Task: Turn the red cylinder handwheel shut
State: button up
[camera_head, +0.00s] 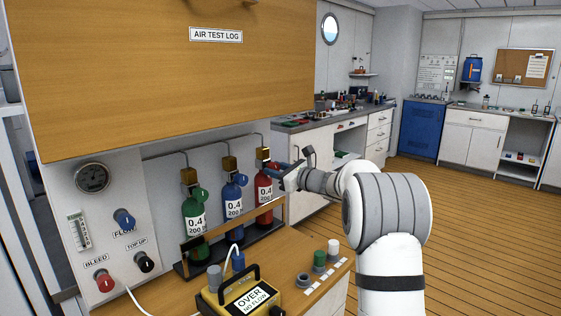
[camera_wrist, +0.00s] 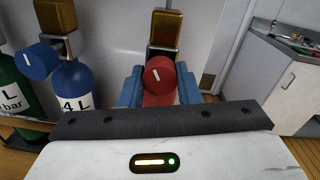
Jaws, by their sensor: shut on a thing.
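The red cylinder (camera_head: 263,192) stands at the right end of a rack with a green cylinder (camera_head: 194,214) and a blue cylinder (camera_head: 233,207). Its red handwheel (camera_wrist: 159,75) faces the wrist camera below a brass valve block (camera_wrist: 165,30), with a white line on its face tilted slightly off vertical. My gripper (camera_wrist: 159,88) is shut on the red handwheel, with one blue finger on each side of it. In the head view my gripper (camera_head: 285,170) reaches the red cylinder's valve from the right. The handwheel is mostly hidden there.
A blue handwheel (camera_wrist: 37,61) is close on the left. A rail (camera_head: 235,228) runs in front of the cylinders. A yellow meter (camera_head: 245,295) and several caps stand on the wooden bench. A side counter (camera_head: 300,126) stands behind on the right.

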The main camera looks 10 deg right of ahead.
jog(key=m+p, duration=0.4)
jog(key=m, duration=0.1)
jog(key=shift+r, duration=0.4)
jog(key=shift+m+p, duration=0.3)
jog(key=shift+p, duration=0.05)
jog(key=o, duration=0.6)
jog(key=shift+f, duration=0.1)
jog(key=shift+c, duration=0.2)
jog(key=o, duration=0.4)
jog(key=shift+f, duration=0.2)
jog(key=v, duration=0.7)
jog(key=shift+s+d, duration=0.25)
jog(key=shift+s, duration=0.05)
